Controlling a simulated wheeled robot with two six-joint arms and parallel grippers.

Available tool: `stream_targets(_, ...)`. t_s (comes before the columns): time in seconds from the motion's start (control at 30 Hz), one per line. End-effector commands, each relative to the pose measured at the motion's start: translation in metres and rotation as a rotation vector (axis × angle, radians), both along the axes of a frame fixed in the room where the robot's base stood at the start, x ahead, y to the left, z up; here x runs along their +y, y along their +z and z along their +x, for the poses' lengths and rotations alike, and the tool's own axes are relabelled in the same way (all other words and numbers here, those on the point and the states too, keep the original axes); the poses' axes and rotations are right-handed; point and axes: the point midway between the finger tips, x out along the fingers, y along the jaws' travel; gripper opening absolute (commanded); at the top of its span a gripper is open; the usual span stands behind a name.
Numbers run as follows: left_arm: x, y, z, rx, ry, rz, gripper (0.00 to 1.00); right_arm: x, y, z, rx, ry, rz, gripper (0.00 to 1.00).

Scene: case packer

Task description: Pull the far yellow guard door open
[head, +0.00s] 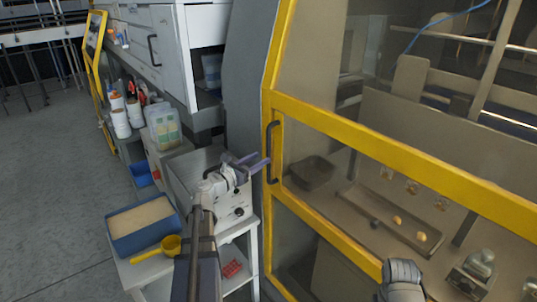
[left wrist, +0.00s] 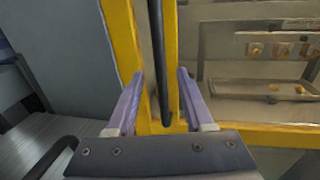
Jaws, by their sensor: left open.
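The yellow-framed guard door (head: 375,147) with clear panels fills the right of the head view and looks shut. Its black upright bar handle (head: 270,150) is on the left edge of the frame. My left gripper (head: 262,163) is open, with its purple fingers at the handle. In the left wrist view the handle (left wrist: 161,60) stands between the two spread fingers (left wrist: 157,95), with a gap on each side. The yellow frame (left wrist: 123,40) is behind them.
Below my left arm is a cart with a metal box (head: 180,172), a blue tray (head: 140,222) and a yellow scoop (head: 160,250). Bottles and a jug (head: 163,128) stand behind. Another yellow frame (head: 96,60) is far left. Grey floor at left is clear.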

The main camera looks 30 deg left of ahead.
Motion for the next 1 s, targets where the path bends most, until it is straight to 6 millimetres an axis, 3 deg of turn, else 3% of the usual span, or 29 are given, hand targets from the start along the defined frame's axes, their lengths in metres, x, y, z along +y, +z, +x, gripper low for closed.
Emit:
stream_targets(0.1,-0.003,0.0,0.022,0.001,-0.003,0.001,0.52,0.0,0.0,0.0,0.0,0.0,0.0,0.5)
stream_targets(0.3,-0.009,0.0,0.046,0.001,-0.003,0.002,0.52,0.0,0.0,0.0,0.0,0.0,0.0,0.5)
stream_targets(0.73,-0.011,0.0,0.054,0.0,-0.001,0.003,0.52,0.0,0.0,0.0,0.0,0.0,0.0,0.5)
stream_targets(1.0,-0.011,0.0,0.054,0.0,-0.001,0.003,0.24,0.0,0.0,0.0,0.0,0.0,0.0,0.5)
